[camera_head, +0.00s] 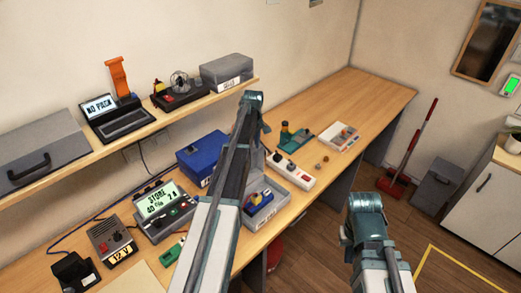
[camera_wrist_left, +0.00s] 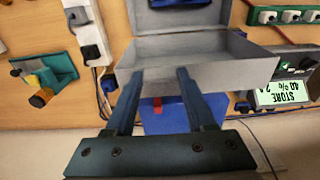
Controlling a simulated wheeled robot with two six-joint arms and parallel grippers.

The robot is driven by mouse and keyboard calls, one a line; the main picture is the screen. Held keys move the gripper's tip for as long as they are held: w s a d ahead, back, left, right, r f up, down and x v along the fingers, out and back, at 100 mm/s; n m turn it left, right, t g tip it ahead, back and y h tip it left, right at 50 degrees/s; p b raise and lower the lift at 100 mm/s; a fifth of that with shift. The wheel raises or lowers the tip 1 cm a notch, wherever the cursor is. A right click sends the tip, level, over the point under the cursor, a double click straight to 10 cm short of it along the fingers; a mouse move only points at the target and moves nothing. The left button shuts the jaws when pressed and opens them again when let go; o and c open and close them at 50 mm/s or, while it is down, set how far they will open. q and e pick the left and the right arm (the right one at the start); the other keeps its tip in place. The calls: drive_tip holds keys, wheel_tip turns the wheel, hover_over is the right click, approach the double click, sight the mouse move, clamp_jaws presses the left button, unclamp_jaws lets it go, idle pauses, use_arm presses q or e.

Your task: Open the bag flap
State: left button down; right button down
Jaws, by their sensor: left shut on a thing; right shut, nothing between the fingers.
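My left gripper (camera_wrist_left: 160,76) is shut on the grey box's wall, though the contact is hard to see. In the head view that gripper is hidden by its arm. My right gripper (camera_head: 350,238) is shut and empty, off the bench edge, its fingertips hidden.
A STORE display unit (camera_head: 158,201) and a 12 V supply (camera_head: 112,243) stand left on the bench. A white power strip (camera_head: 290,170) and a green tool holder (camera_head: 293,138) lie right. The bench's far right end is clear. A shelf (camera_head: 150,125) runs above.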

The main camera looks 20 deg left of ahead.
use_arm(q)
drive_tip(key=shift+w+a+f, duration=0.1)
drive_tip(key=shift+w+a, duration=0.15)
drive_tip(key=shift+a, duration=0.45)
drive_tip(key=shift+w+a+f, duration=0.1)
drive_tip(key=shift+w+a, duration=0.15)
drive_tip(key=shift+a, duration=0.4)
drive_tip(key=shift+w+a+f, duration=0.1)
drive_tip(key=shift+w+a, duration=0.15)
drive_tip(key=shift+a, duration=0.45)
drive_tip(key=shift+c, duration=1.2)
unclamp_jaws()
drive_tip(key=shift+r, duration=0.1)
wheel_tip(320, 180, up, 7)
drive_tip(key=p, duration=0.7)
drive_tip(key=shift+d+r, duration=0.2)
drive_tip(key=shift+d, duration=0.05)
drive_tip(key=shift+s, duration=0.1)
